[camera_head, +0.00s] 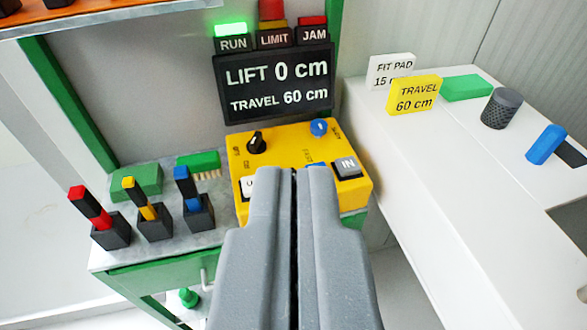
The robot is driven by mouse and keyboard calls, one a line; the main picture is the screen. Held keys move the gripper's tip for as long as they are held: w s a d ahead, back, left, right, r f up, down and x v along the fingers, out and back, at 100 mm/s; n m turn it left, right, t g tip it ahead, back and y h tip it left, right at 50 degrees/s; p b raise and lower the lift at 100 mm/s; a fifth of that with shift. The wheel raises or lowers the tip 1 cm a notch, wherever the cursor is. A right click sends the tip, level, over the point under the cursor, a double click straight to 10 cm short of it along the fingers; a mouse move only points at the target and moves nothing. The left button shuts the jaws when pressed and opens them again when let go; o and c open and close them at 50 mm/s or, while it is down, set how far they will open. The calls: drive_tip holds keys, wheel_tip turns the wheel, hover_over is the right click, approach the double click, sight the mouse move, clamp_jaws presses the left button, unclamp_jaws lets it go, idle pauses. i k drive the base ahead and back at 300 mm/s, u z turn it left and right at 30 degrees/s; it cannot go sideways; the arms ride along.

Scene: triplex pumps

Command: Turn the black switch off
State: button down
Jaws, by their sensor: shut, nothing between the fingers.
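A black rotary switch (256,143) with a pale pointer mark sits on the top of the yellow control box (285,150), toward its back left. Its pointer leans up and to the right in the picture. Small labels beside it are too small to read surely. My gripper (303,172) is shut and empty. Its fingertips overlap the front of the box in the picture, below and to the right of the black switch and apart from it. The fingers hide part of the box's front; whether they touch it I cannot tell.
The box also has a blue knob (319,127), a grey IN button (347,166) and a partly hidden white button (248,186). A display (276,85) behind reads LIFT 0 cm, TRAVEL 60 cm; the RUN lamp (231,29) glows green. Coloured-handled tools (153,211) stand left.

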sight(256, 146)
drive_tip(key=u, duration=0.05)
drive_tip(key=k, duration=0.65)
drive_tip(key=u, duration=0.5)
drive_tip(key=i, duration=1.4)
drive_tip(key=z, duration=0.65)
